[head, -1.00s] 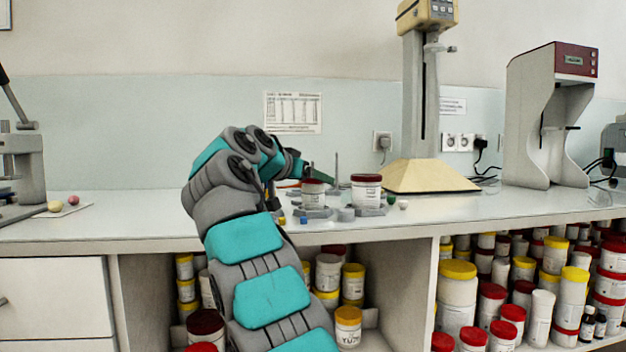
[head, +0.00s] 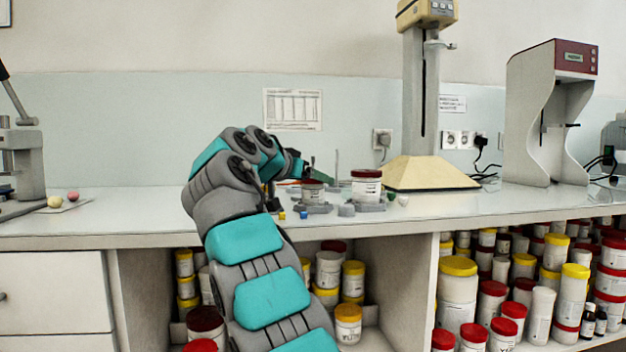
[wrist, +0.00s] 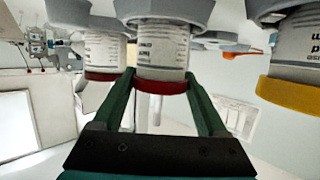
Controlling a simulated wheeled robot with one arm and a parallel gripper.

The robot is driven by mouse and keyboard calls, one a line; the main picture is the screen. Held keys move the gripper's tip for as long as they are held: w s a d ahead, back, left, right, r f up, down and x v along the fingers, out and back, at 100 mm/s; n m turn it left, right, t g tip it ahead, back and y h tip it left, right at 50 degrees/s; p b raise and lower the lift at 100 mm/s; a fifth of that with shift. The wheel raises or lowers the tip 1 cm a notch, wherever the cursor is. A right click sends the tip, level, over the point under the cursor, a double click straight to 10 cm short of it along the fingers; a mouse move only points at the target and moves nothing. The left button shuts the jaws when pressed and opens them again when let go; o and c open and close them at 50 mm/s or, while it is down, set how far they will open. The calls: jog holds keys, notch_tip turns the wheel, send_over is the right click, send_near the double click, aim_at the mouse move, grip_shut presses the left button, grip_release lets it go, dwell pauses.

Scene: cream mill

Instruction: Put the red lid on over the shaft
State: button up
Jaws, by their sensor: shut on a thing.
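The wrist view looks upside down. In it my gripper (wrist: 162,98) has its two green fingers on either side of a red lid (wrist: 160,86), shut on it. The lid is against the mouth of a white labelled jar (wrist: 162,48); I cannot tell whether it is fully seated. A thin grey shaft (wrist: 156,112) shows beyond the lid. In the head view my gripper (head: 309,173) is at the dark red lid (head: 312,184) of the left jar (head: 312,196). A thin upright shaft (head: 337,163) stands just behind, to the right; its base is hidden.
A second jar with a dark red lid (head: 367,173) stands close to the right. Another red-lidded jar (wrist: 105,50) and a yellow-lidded jar (wrist: 296,72) flank the gripper. Small cubes (head: 304,215) lie in front. A cream-based stand (head: 430,174) is behind right.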

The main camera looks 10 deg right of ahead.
jog(key=shift+f, duration=0.2)
jog(key=o, duration=1.2)
jog(key=shift+v, duration=4)
